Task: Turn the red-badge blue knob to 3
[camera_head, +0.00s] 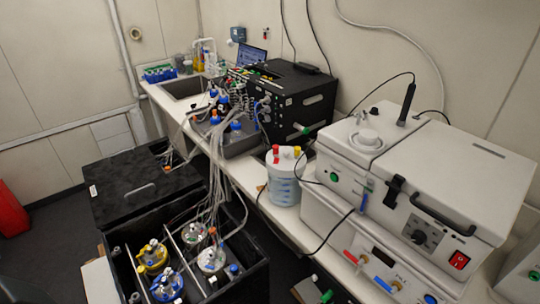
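No knob can be clearly made out as blue with a red badge, and no dial numbers are legible. Below, a lower white unit (325,222) carries a red lever-like part (350,257) and a blue one (383,286). A black control box (315,93) at the back has several small coloured fittings, too small to tell. Neither of my grippers is in view.
A white container (283,190) with red and yellow caps stands beside the machine. An open black box (120,247) holds several capped vessels at the lower left. Tubes and cables cross the bench (248,178). A sink (183,88) is at the back left.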

